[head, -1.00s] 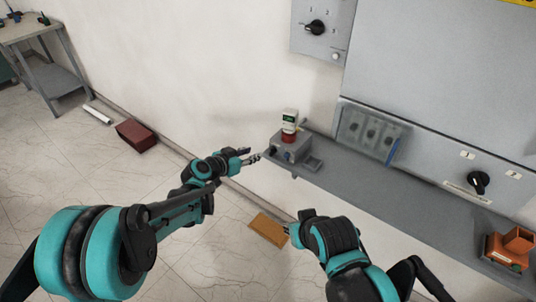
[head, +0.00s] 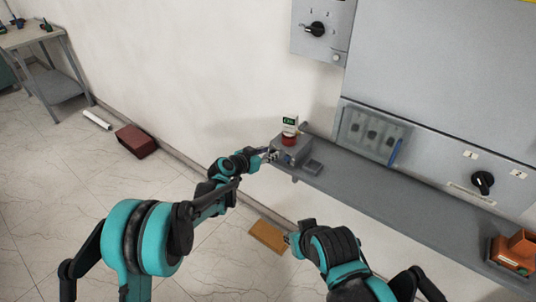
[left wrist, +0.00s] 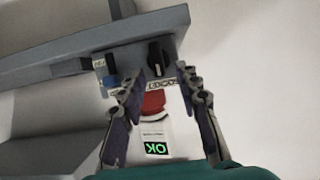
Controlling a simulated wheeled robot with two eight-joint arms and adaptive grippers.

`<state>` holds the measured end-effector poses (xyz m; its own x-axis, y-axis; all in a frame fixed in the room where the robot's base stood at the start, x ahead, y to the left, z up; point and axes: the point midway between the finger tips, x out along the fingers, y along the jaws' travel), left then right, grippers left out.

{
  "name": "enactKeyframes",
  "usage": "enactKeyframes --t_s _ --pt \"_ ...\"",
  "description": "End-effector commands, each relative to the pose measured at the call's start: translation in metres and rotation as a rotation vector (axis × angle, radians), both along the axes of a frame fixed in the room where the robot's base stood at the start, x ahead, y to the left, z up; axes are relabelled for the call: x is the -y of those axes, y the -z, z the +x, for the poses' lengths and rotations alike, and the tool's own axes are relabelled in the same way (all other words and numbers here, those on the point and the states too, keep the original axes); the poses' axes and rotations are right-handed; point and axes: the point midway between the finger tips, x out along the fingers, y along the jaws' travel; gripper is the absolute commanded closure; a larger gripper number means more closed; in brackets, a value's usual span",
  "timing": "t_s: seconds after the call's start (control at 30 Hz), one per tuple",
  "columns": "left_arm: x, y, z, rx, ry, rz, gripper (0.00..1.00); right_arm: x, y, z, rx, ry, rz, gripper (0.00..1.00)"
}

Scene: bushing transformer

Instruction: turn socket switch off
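A small grey box (head: 296,152) stands on the left end of the grey shelf. In the left wrist view its face (left wrist: 135,62) carries a black knob (left wrist: 158,58) with a label that seems to read "SOCKET", and a second switch (left wrist: 111,72) with a blue part to its left. My right gripper (head: 291,240) hangs low, fingers unclear.
The grey shelf (head: 400,185) runs along the wall cabinet. A brown board (head: 267,236) lies on the floor.

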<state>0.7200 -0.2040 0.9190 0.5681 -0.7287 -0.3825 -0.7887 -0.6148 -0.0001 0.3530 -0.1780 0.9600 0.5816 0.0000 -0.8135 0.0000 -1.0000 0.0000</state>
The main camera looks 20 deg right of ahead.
Motion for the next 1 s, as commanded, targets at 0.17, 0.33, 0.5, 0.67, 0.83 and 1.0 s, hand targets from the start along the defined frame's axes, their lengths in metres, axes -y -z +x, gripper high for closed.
enactKeyframes --t_s 0.17,0.33,0.5,0.67,0.83,1.0 --pt "-0.0003 -0.0002 -0.0001 0.000 0.000 0.000 0.91 0.0000 -0.0003 0.0000 0.000 0.000 0.000 0.79" --pt "-0.0005 -0.0003 -0.0001 0.000 0.000 0.000 1.00 0.0000 -0.0002 0.0000 0.000 0.000 0.000 0.79" --pt "-0.0007 -0.0001 0.0001 -0.006 0.000 -0.003 1.00 0.0000 -0.0002 0.0000 0.000 0.000 0.000 0.79" --pt "-0.0018 0.0000 0.0015 -0.037 -0.001 -0.029 1.00 0.0000 -0.0003 0.0000 0.000 0.000 0.000 0.79" --pt "-0.0038 0.0001 0.0041 -0.110 -0.001 -0.086 1.00 0.0000 -0.0003 0.0000 0.000 0.000 0.000 0.79" --pt "-0.0065 0.0014 0.0075 -0.220 -0.002 -0.172 1.00 0.0000 0.0004 0.0000 0.000 0.000 0.000 0.79"
